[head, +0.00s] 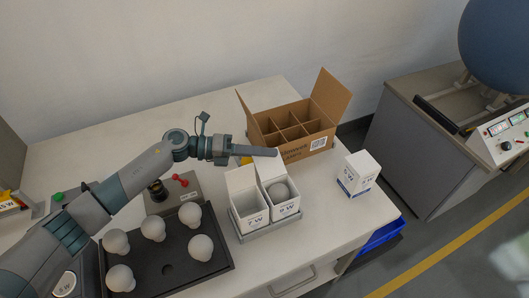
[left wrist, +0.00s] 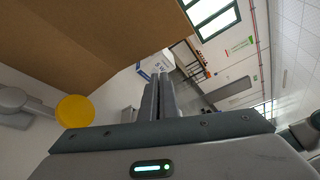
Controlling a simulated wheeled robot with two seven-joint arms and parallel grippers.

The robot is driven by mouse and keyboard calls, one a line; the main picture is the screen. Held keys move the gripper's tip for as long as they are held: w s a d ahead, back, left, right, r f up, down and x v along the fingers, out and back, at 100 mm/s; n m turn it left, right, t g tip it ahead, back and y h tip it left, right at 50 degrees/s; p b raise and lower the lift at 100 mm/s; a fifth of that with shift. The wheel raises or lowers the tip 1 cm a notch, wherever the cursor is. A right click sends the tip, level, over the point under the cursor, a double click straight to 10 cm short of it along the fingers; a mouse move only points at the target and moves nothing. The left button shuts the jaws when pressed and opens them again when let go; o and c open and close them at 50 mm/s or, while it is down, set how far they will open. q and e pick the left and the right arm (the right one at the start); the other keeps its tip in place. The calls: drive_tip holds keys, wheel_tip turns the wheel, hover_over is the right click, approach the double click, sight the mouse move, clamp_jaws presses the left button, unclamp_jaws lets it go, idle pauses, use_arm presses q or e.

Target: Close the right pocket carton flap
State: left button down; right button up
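The right pocket carton (head: 287,207) is white, sits in the right pocket of a grey holder (head: 270,232) and has a bulb (head: 280,191) inside. Its flap (head: 269,170) stands up at the back, so the top is open. The left pocket carton (head: 249,215) beside it also has its flap up, and I see no bulb in it. My left gripper (head: 272,152) is just above and behind the right flap, fingers pointing right. I cannot tell whether it touches the flap. In the left wrist view its fingers (left wrist: 158,100) are together with nothing between them. My right gripper is out of view.
An open brown divided box (head: 295,125) stands close behind the left gripper; its cardboard (left wrist: 90,35) fills the wrist view's upper left. A closed white carton (head: 357,175) stands at right. A dark tray (head: 165,255) with several bulbs lies at front left.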

sight(267, 160)
use_arm(q)
drive_tip(key=shift+s+d+r+m+t+y+p, duration=0.15)
drive_tip(key=shift+s+r+m+y+p, duration=0.15)
drive_tip(key=shift+r+m, duration=0.2)
drive_tip(key=shift+s+d+r+m+t+y+p, duration=0.1)
drive_tip(key=shift+s+r+m+t+y+p, duration=0.1)
drive_tip(key=shift+s+r+m+p, duration=0.3)
drive_tip(key=shift+s+d+r+m+t+y+p, duration=0.2)
drive_tip(key=shift+m+t+y+p, duration=0.15)
drive_tip(key=shift+m, duration=0.45)
drive_tip(key=c, duration=2)
unclamp_jaws()
drive_tip(key=shift+a, duration=0.25)
